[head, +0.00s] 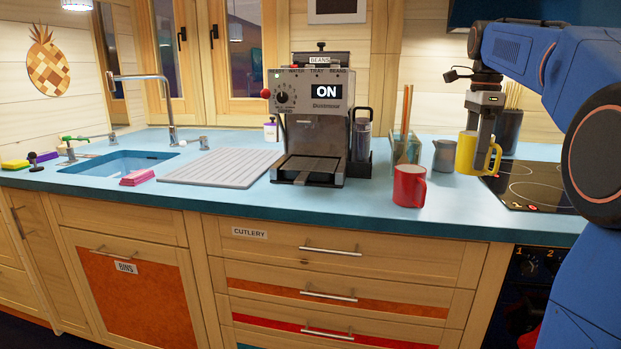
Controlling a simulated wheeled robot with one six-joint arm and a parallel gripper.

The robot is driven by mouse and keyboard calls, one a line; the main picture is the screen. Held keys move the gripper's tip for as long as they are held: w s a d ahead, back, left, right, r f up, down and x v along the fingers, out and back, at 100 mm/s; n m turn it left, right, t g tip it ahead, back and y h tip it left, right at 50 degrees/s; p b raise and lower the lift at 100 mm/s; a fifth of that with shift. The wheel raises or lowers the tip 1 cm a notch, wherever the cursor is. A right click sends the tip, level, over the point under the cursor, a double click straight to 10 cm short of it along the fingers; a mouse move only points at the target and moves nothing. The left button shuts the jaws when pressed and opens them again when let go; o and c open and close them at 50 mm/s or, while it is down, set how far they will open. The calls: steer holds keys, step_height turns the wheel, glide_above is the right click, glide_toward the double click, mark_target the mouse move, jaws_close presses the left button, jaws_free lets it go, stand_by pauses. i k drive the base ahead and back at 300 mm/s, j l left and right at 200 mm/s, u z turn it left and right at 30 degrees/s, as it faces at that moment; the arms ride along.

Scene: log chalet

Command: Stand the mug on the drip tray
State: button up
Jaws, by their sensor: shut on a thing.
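A yellow mug (466,153) is upright at the right of the counter, near the hob. My gripper (480,135) comes down from above and is shut on the yellow mug. I cannot tell whether the mug's base touches the counter. A red mug (408,187) stands on the counter near the front edge, left of my gripper. The coffee machine (317,108) stands mid-counter with its display reading ON. Its drip tray (308,166) is at the machine's base, under the spout, and looks empty.
A metal jug (444,155) and a glass holder with sticks (405,148) stand between the machine and the yellow mug. A black hob (530,184) is at the right. A ribbed draining board (218,168) and sink (118,163) lie left. Counter in front of the machine is clear.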

mark_target(312, 166)
steer(key=i+j+z, duration=0.15)
steer(key=j, duration=0.2)
steer(key=i+j+z, duration=0.15)
steer(key=j, duration=0.2)
steer(key=i+j+z, duration=0.15)
steer(key=j, duration=0.25)
steer(key=j+z, duration=0.15)
steer(key=j, duration=0.2)
steer(key=i, duration=0.05)
